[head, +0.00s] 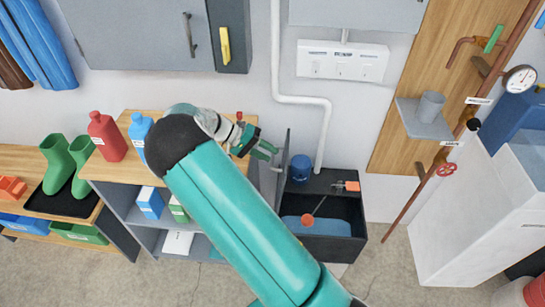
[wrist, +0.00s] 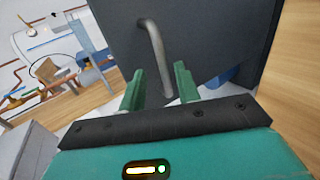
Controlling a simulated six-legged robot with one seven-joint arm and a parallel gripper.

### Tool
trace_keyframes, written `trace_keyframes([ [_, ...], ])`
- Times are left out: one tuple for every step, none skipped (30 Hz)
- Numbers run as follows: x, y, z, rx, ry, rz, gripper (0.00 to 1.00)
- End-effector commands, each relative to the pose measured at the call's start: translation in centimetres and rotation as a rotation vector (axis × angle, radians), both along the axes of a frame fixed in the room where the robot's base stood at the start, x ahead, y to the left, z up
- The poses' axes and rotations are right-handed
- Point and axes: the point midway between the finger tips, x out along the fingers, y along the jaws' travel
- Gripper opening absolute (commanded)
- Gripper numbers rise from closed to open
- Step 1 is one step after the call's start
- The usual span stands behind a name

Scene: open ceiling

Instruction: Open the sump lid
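The sump (head: 352,213) is a dark box on the floor, with blue water (head: 305,222) showing inside. Its lid (head: 282,170) stands up steeply at the box's left side, so the box is open on top. In the wrist view the dark lid (wrist: 225,35) fills the upper middle, with a curved grey bar handle (wrist: 156,50) on its face. My gripper (head: 266,151) is beside the lid, on its left. In the wrist view my gripper's green fingers (wrist: 160,85) are apart, with the handle's lower end in line between them. Whether they touch it I cannot tell.
A wooden-topped shelf (head: 120,170) with bottles and boxes stands close on the left of my gripper. A blue canister (head: 300,168) and an orange-ended float rod (head: 320,205) are at the sump. A white pipe (head: 325,130) runs down behind. Floor in front is clear.

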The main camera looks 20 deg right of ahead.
Motion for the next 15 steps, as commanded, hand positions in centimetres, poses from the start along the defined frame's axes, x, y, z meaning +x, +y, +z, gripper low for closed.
trace_keyframes([
  [0.0, 0.0, 0.9, 0.002, -0.003, 0.001, 0.33],
  [-0.1, 0.1, 1.4, 0.002, -0.004, 0.001, 0.33],
  [-0.3, 0.1, 2.2, 0.004, -0.002, 0.001, 0.33],
  [-0.7, 0.3, 2.6, 0.004, -0.002, 0.001, 0.33],
  [-1.1, 0.3, 3.1, 0.004, -0.001, 0.001, 0.33],
  [-1.7, 0.5, 3.7, 0.005, -0.002, 0.001, 0.33],
  [-2.1, 0.6, 4.2, 0.004, -0.001, 0.001, 0.33],
  [-2.4, 0.6, 4.7, 0.004, -0.002, 0.001, 0.33],
  [-3.0, 0.7, 5.3, 0.004, -0.002, 0.001, 0.33],
  [-3.4, 0.8, 5.8, 0.004, -0.002, 0.001, 0.33],
  [-3.8, 0.9, 6.2, 0.004, -0.002, 0.001, 0.33],
  [-4.2, 1.0, 6.9, 0.004, -0.003, 0.001, 0.33],
  [-4.7, 1.0, 7.3, 0.004, -0.002, 0.001, 0.33],
  [-5.0, 1.1, 7.8, 0.004, -0.003, 0.002, 0.33],
  [-5.7, 1.3, 8.2, 0.004, 0.0, 0.002, 0.33],
])
